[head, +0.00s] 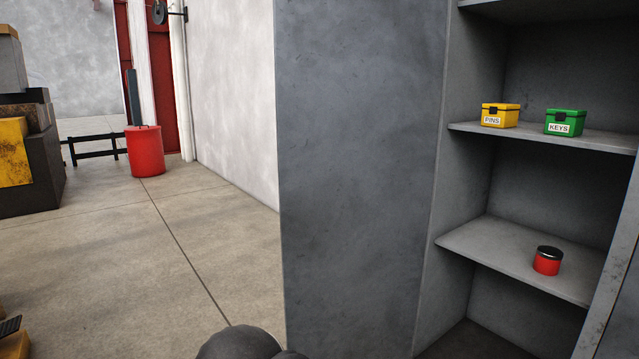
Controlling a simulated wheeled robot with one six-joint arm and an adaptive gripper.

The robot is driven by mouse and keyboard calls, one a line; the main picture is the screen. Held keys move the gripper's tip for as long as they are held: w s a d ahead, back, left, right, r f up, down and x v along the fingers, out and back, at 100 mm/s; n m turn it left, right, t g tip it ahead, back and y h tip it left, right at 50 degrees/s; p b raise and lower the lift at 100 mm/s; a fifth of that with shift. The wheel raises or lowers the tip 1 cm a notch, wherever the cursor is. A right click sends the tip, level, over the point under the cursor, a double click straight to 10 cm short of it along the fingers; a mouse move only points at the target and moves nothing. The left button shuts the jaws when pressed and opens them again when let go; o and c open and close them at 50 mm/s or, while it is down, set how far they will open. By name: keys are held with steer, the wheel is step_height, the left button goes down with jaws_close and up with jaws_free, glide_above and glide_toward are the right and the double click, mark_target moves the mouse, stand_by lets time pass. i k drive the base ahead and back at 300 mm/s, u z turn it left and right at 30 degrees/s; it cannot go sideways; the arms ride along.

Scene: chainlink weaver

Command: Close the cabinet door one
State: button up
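A grey metal cabinet (468,185) stands open on the right of the head view, its inside and shelves showing. A broad flat grey panel (360,180) adjoins the left of the opening. I cannot tell whether it is a door or a fixed face of the cabinet. A lighter grey upright edge (622,270) slants along the right side of the opening and is cut off by the picture. It may be a door edge, but I cannot tell. My gripper is not in view. A dark rounded part, likely of my arm, shows at the bottom middle.
Inside, a yellow PINS box (499,115) and green KEYS box (564,122) sit on the upper shelf. A red can (547,261) sits below.

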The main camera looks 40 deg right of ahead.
mark_target(358, 83)
steer(key=u, duration=0.05)
steer(key=i, duration=3.4)
steer(key=z, duration=4.6)
